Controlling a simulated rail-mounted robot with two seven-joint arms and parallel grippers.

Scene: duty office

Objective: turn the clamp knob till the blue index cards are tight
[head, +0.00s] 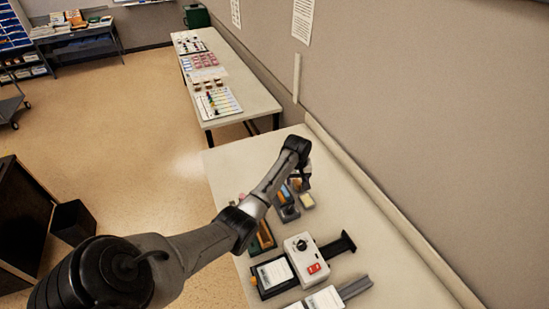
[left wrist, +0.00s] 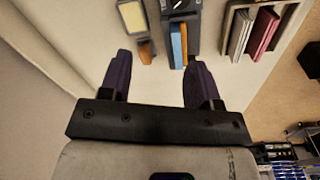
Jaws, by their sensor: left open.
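The blue index cards (left wrist: 178,45) stand on edge beside a thin orange strip at a dark grey clamp in the left wrist view. A dark clamp knob (left wrist: 180,5) with a pale mark is partly cut off at the top edge. In the head view the clamp (head: 287,207) sits on the near table, partly behind my arm. My left gripper (left wrist: 160,78) is open and empty, its two dark fingers apart. The cards and clamp lie beyond the fingertips, near the right finger, and contact is not seen. My right gripper is out of view.
A small block with a pale yellow top (head: 307,200) stands right of the clamp. A white box with a dial and red switch (head: 300,255) is nearer. A holder with dark red booklets (left wrist: 263,32) is right of the clamp in the wrist view. The wall runs along the table's right side.

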